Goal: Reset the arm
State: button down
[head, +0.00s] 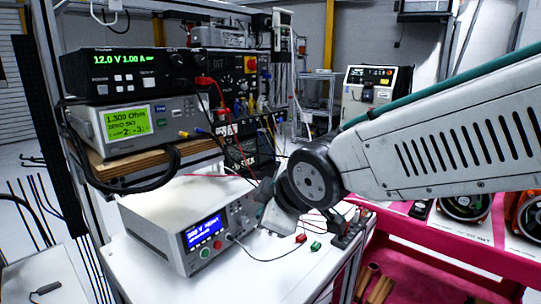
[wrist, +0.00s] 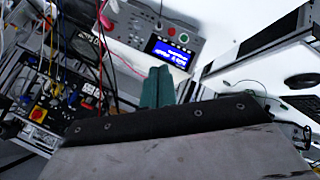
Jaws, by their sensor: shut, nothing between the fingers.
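My arm (head: 440,140) reaches in from the right in the head view, light grey with dark slots and a teal edge. Its dark round wrist joint (head: 313,178) hangs over the white bench, close to the blue-screen instrument. The hand end points away and downward there, and its fingertips cannot be made out. In the wrist view my gripper (wrist: 157,76) shows two teal fingers pressed together with nothing between them. The blue-screen instrument (head: 170,238) stands on the bench left of the wrist joint; it also shows in the wrist view (wrist: 150,25), beyond the fingers.
A power supply (head: 125,72) and a green-screen meter (head: 140,122) sit on a shelf at the left. Red and green clips (head: 316,246) and cables lie on the white bench (head: 245,280). A pink cart (head: 450,245) with round parts stands at the right.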

jog(key=s+d+f+m+g+h, duration=0.1)
jog(key=s+d+m+g+h, duration=0.1)
jog(key=s+d+m, duration=0.6)
jog(key=s+d+f+m+g+h, duration=0.2)
jog(key=s+d+m, duration=0.6)
jog(key=d, duration=1.2)
jog(key=shift+s+f+g+h, duration=0.15)
jog(key=shift+s+g+h, duration=0.35)
jog(key=shift+s+g, duration=1.15)
jog(key=shift+s+t, duration=0.45)
